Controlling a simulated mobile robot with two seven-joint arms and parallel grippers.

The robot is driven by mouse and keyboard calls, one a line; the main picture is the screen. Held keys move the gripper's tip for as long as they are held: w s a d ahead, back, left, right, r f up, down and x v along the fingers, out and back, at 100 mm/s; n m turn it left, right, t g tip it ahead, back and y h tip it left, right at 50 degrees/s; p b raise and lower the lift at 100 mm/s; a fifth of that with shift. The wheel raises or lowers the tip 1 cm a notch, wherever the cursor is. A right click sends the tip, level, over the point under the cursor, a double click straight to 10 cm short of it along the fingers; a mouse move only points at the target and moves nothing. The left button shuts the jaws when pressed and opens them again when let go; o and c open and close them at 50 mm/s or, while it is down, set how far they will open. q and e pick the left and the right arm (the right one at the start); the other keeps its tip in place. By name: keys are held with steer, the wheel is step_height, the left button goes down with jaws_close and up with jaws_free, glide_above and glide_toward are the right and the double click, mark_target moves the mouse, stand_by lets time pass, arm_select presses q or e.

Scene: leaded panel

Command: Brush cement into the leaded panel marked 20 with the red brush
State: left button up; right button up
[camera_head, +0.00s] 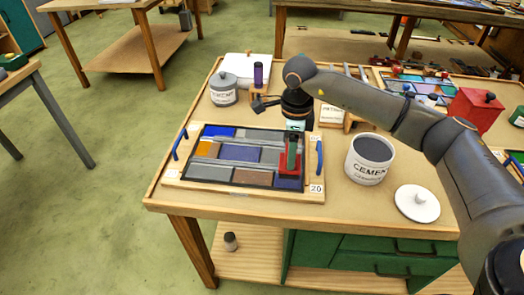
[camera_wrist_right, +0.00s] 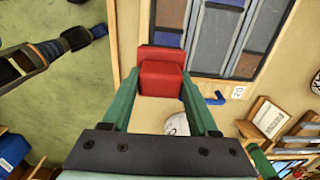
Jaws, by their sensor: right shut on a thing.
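The leaded panel marked 20 (camera_head: 238,153) lies in a wooden frame at the front of the bench, with blue, grey, orange and brown panes. Its 20 tag (camera_head: 316,188) is at the front right corner, and the panel also shows in the wrist view (camera_wrist_right: 215,35). My right gripper (camera_head: 292,150) points down over the panel's right part. It is shut on the red brush (camera_wrist_right: 160,78), held between its green fingers. The brush (camera_head: 283,170) appears at or just above the panes; I cannot tell if it touches. My left gripper is not in view.
An open cement tub (camera_head: 368,160) stands right of the panel, its lid (camera_head: 417,203) lying beside it. A closed cement tub (camera_head: 223,90) and a purple-topped bottle (camera_head: 258,74) stand behind. Blue handles (camera_head: 319,157) flank the panel. A red box (camera_head: 474,108) is at right.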

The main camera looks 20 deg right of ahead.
mark_target(298, 160)
steer(key=shift+s+d+r, duration=0.2)
steer(key=shift+s+d, duration=0.5)
steer(key=shift+d, duration=0.05)
arm_select(q)
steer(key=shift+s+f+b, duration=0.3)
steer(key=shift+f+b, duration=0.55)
steer(key=shift+b, duration=0.05)
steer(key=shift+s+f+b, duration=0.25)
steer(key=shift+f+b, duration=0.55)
steer(key=shift+b, duration=0.05)
arm_select(e)
steer(key=shift+f, duration=2.55)
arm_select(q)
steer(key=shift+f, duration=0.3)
arm_select(e)
steer(key=shift+f, duration=0.4)
arm_select(q)
steer(key=shift+b, duration=0.3)
arm_select(e)
steer(key=shift+w, duration=0.15)
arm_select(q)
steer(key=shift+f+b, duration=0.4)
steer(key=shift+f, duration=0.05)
arm_select(e)
steer(key=shift+w+d, duration=0.35)
steer(key=shift+w, duration=0.2)
steer(key=shift+w+d, duration=0.35)
steer(key=shift+w, duration=0.2)
